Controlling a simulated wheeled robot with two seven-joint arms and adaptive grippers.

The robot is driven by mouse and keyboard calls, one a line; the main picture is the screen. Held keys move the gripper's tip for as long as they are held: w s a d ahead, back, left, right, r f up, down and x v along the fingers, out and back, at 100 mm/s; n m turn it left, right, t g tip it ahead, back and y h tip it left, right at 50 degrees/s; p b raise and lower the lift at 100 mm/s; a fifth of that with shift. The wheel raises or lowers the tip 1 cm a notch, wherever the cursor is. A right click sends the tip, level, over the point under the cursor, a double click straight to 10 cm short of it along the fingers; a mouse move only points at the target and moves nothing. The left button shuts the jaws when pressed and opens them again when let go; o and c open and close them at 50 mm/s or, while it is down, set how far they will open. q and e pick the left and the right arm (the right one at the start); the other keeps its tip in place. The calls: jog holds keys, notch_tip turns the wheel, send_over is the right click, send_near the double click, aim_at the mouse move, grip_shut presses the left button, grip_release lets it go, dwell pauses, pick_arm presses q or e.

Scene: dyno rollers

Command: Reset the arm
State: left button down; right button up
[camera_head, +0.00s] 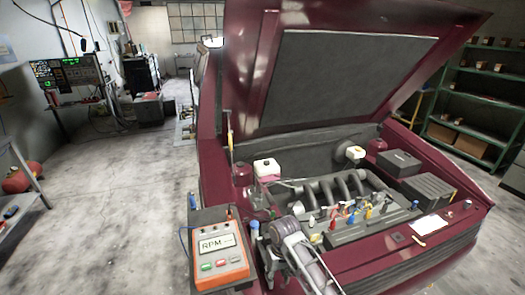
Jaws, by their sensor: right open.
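What looks like my right gripper (284,231) is at the front of the open engine bay, just right of the orange RPM meter (221,257). It is small in the view and its fingers are hard to make out. It is open, and I see nothing held in it. My grey and white arm runs down from it to the bottom edge. My left gripper is not in view. The dark red car (238,95) stands with its hood (345,88) raised over the engine (335,192).
Several small coloured tools (369,212) stand on a dark block at the front of the bay. Dark boxes (430,188) lie on the car's right side. A green shelf (470,110) stands at right. Open floor (110,190) lies at left, with a bench and screen (68,72) behind.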

jog(key=s+d+r+m+t, duration=0.1)
jog(key=s+d+r+t, duration=0.15)
jog(key=s+d, duration=0.65)
jog(key=s+d+r+m+t, duration=0.15)
jog(key=s+d+r, duration=0.25)
jog(key=s+d, duration=0.45)
notch_tip(320, 180, down, 35)
jog(key=s+n+b, duration=0.1)
jog(key=s+b, duration=0.1)
jog(key=s, duration=0.1)
pick_arm(q)
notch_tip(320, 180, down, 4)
jog(key=shift+b, duration=1.05)
pick_arm(e)
jog(key=s+d+f+g, duration=0.1)
jog(key=s+d+f, duration=0.1)
jog(key=s+f, duration=0.9)
jog(key=s+d+f+g, duration=0.1)
jog(key=s+f, duration=1)
jog(key=shift+s+d+f+h, duration=0.2)
jog(key=shift+s+d+h, duration=0.1)
jog(key=shift+d, duration=0.1)
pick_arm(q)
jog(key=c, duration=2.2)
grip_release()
